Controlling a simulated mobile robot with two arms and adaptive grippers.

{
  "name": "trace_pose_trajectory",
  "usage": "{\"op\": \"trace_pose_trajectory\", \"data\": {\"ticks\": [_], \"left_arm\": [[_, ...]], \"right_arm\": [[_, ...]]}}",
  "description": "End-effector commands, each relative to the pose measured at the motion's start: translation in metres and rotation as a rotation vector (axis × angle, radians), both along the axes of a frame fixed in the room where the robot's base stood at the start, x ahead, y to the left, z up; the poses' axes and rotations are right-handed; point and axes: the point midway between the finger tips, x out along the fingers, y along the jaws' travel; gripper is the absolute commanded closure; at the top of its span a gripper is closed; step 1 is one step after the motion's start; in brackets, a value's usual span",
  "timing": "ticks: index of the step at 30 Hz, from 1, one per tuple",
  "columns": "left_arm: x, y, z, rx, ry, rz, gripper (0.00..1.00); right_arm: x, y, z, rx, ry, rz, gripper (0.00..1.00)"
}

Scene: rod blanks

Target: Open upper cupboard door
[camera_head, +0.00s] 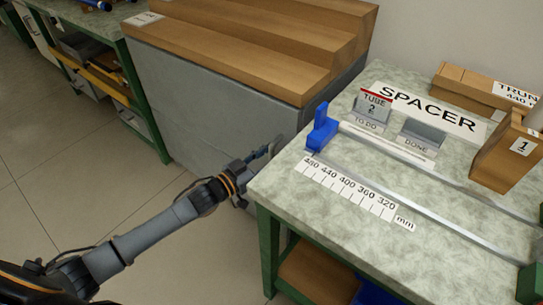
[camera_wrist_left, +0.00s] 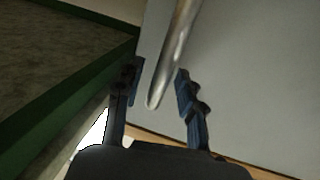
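The wrist view is filled on the right by a flat grey panel (camera_wrist_left: 260,70), which seems to be the cupboard door. A shiny metal bar handle (camera_wrist_left: 175,50) stands out from it, its rounded end between my fingers. My left gripper (camera_wrist_left: 158,75) is open, one finger on each side of the handle, with a visible gap on the right side. In the head view my left gripper (camera_head: 262,160) is low beside the workbench's left edge, in front of the grey cabinet (camera_head: 200,115); its fingertips are hard to make out there. My right gripper is not in view.
The workbench (camera_head: 300,215) with green legs is close on the gripper's right. It carries a blue stop (camera_head: 320,128), a measuring rail, a SPACER sign (camera_head: 425,110) and wooden blocks. Wooden steps (camera_head: 250,45) top the grey cabinet. Open floor (camera_head: 70,200) lies left.

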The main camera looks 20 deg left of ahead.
Motion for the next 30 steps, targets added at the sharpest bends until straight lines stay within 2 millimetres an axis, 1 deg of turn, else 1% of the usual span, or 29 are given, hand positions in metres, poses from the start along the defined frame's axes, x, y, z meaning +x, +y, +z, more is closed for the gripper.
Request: {"op": "trace_pose_trajectory", "data": {"ticks": [8, 9, 14, 15, 30], "left_arm": [[0.0019, -0.0016, 0.0002, 0.0, 0.0, -0.001, 0.62], [0.0019, -0.0016, 0.0002, 0.0, 0.0, -0.001, 0.64], [0.0018, -0.0015, 0.0002, -0.001, 0.001, -0.001, 0.96], [0.0018, -0.0015, 0.0002, -0.001, 0.001, -0.001, 1.0], [0.0017, -0.0013, 0.0002, -0.001, -0.001, 0.0, 1.0]], "right_arm": [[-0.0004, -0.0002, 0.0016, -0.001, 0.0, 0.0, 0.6], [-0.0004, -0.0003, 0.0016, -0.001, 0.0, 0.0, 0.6], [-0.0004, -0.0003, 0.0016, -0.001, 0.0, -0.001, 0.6], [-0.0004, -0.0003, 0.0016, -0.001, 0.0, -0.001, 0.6], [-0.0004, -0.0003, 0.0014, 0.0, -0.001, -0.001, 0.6]]}}
